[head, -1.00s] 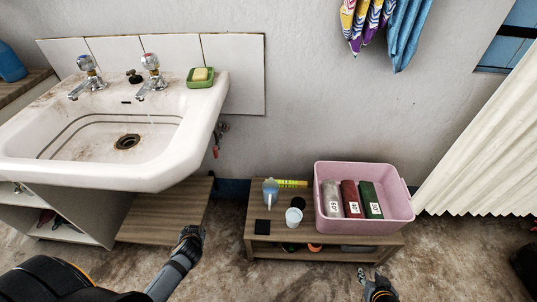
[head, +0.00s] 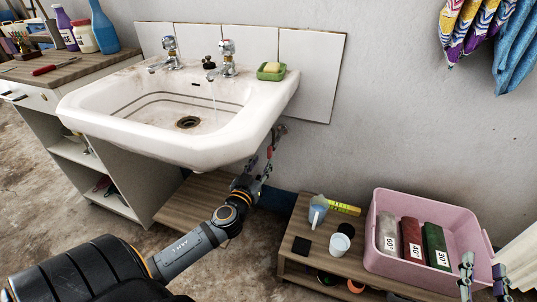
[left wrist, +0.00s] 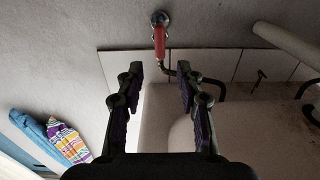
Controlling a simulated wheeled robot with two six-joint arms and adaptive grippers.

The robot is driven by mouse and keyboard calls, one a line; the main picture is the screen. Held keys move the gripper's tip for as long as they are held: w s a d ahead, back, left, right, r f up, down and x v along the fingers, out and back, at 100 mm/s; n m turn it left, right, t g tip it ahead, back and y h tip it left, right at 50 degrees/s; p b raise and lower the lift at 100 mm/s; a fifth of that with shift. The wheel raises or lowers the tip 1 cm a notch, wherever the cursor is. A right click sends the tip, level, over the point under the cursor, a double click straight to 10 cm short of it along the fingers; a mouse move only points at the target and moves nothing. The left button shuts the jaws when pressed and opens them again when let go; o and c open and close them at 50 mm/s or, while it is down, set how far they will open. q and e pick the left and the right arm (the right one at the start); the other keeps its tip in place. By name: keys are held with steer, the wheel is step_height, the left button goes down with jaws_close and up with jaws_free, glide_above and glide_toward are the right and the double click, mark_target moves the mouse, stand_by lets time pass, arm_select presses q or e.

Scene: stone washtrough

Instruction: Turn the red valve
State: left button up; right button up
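The red valve (left wrist: 160,37) has a red lever on a round metal fitting on the wall, with a pipe beside it. In the left wrist view it lies ahead of my left gripper (left wrist: 161,70), centred between the fingertips. That gripper is open, its two fingers spread with nothing between them.
The white sink (head: 120,128) overhangs close above my left gripper. A cabinet (head: 95,170) is at left.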

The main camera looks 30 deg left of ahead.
mark_target(269, 152)
arm_select(q)
steer(key=x, duration=0.6)
steer(key=shift+w, duration=0.2)
jaws_close()
